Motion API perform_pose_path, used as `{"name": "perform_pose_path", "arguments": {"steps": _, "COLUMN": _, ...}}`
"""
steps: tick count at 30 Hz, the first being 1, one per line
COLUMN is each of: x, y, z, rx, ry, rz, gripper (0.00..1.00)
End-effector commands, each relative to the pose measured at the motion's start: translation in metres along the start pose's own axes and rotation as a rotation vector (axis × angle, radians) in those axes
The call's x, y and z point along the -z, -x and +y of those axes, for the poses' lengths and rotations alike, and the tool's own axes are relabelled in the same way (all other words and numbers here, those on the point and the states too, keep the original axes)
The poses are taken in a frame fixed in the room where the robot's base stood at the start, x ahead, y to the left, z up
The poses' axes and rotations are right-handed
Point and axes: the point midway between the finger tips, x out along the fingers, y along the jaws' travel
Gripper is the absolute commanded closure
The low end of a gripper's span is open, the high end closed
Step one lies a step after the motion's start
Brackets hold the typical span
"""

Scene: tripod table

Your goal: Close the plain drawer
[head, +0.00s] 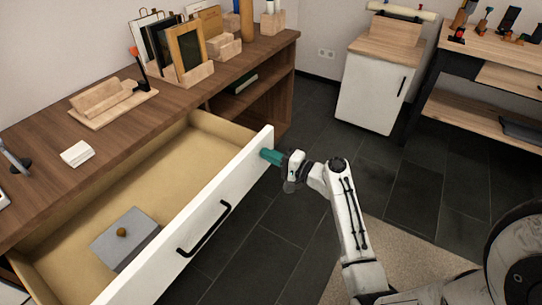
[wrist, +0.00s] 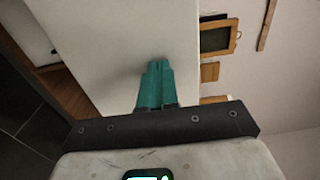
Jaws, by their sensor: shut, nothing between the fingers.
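The plain drawer (head: 183,238) has a white front and a black bar handle (head: 204,229). In the head view it stands far open from the brown wooden desk, and its beige inside shows. My gripper (head: 269,156) is shut and empty, with teal fingers. Its tips are at the right end of the drawer front, near the top edge, and to the right of the handle. In the wrist view the teal fingers (wrist: 154,85) point at the white drawer front (wrist: 125,45). The tips look very close to it or touching; I cannot tell which.
A grey box (head: 125,238) with a round knob lies inside the drawer. The desk top (head: 140,125) carries frames, wooden holders and a white pad (head: 77,154). A white cabinet (head: 372,95) and a wooden shelf unit (head: 490,55) stand at the back right. Dark tiled floor between is clear.

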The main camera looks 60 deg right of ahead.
Motion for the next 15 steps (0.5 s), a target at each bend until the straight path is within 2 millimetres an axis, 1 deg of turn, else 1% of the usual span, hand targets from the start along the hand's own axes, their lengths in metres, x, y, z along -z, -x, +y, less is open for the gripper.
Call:
{"name": "perform_pose_path", "arguments": {"steps": 5, "x": -0.001, "y": -0.022, "z": 0.002, "rx": 0.001, "ry": 0.002, "rz": -0.004, "gripper": 1.00}}
{"name": "perform_pose_path", "arguments": {"steps": 8, "x": -0.001, "y": -0.043, "z": 0.002, "rx": 0.002, "ry": 0.002, "rz": -0.005, "gripper": 1.00}}
{"name": "perform_pose_path", "arguments": {"steps": 11, "x": -0.001, "y": -0.068, "z": 0.003, "rx": 0.003, "ry": 0.002, "rz": -0.005, "gripper": 1.00}}
{"name": "perform_pose_path", "arguments": {"steps": 15, "x": -0.002, "y": -0.108, "z": 0.004, "rx": 0.003, "ry": 0.003, "rz": -0.006, "gripper": 1.00}}
